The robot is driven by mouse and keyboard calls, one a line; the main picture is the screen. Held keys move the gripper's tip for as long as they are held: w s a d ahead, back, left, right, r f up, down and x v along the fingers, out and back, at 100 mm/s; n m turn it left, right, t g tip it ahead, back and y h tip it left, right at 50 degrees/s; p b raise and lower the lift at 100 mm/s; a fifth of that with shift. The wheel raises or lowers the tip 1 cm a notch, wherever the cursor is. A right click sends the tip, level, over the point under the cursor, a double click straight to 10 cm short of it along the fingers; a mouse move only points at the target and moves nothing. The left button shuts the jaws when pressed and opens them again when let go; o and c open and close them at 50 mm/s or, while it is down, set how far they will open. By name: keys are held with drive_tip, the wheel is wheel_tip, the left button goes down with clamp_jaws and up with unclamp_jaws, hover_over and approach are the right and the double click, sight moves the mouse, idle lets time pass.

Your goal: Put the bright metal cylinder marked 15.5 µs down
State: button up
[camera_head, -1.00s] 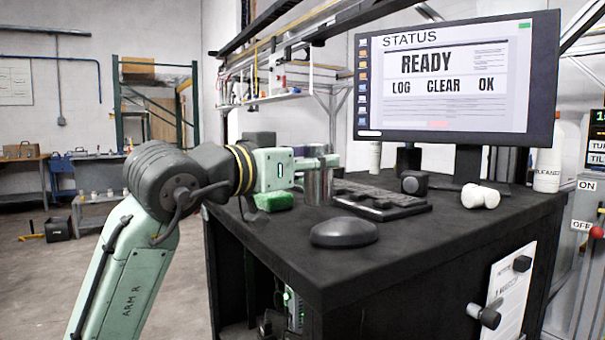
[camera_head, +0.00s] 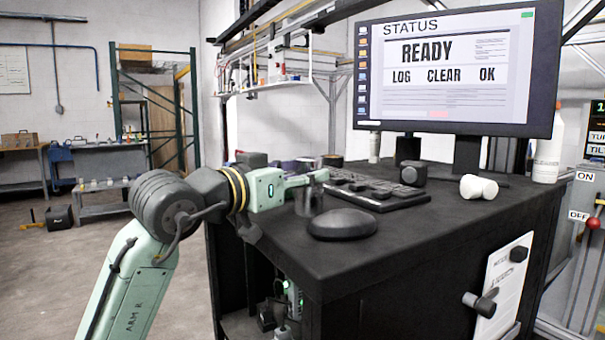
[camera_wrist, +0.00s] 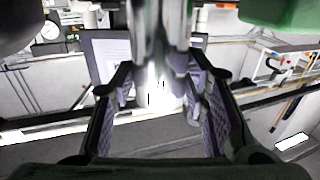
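The bright metal cylinder (camera_head: 309,203) stands upright on the black bench top, close to its left edge. In the head view it looks dark and shaded, and its top is hidden behind the near finger. My gripper (camera_head: 312,172) lies level around its upper part, one finger on each side. The fingers look spread apart. In the wrist view the shiny cylinder (camera_wrist: 158,50) rises between the two purple-padded fingers of my gripper (camera_wrist: 160,95), with what seem narrow gaps beside it. The marking on the cylinder cannot be read.
A dark mouse (camera_head: 341,224) lies close in front of the cylinder, and a black keyboard (camera_head: 375,192) lies to its right. A monitor (camera_head: 455,75) stands behind. A white roll-shaped object (camera_head: 478,187) lies farther right. The front right of the bench top (camera_head: 430,225) is clear.

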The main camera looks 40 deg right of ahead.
drive_tip(key=o, duration=0.5)
drive_tip(key=shift+c, duration=0.2)
drive_tip(key=shift+r, duration=0.1)
drive_tip(key=shift+r, duration=0.2)
drive_tip(key=a+b, duration=0.2)
drive_tip(key=a, duration=1)
drive_tip(key=shift+s, duration=0.4)
drive_tip(key=shift+a, duration=0.1)
